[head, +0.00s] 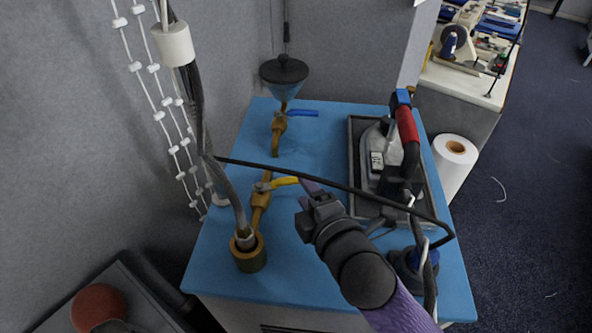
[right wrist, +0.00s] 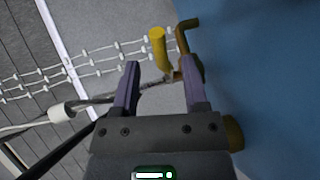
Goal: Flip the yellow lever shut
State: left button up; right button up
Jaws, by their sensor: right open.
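The yellow lever (head: 285,181) sits on a brass valve (head: 261,192) on the blue table top and points right in the head view. My right gripper (head: 311,190) is just right of the lever's free end in that view. In the right wrist view the lever (right wrist: 158,48) stands ahead of the two fingers, toward the gap between them. The right gripper (right wrist: 163,85) is open, with nothing seen between its fingertips. I cannot tell whether a finger touches the lever. My left gripper is not in view.
An iron (head: 392,150) rests in a tray on the right of the blue table (head: 225,262). A blue lever (head: 303,113) and a funnel (head: 284,75) are farther back. A black cable (head: 345,187) crosses above the table near my gripper. Beaded cords hang at left.

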aim_at(298, 183)
jog(key=b+x, duration=0.1)
jog(key=x, duration=0.5)
grip_shut()
dwell(0.4)
dwell(0.9)
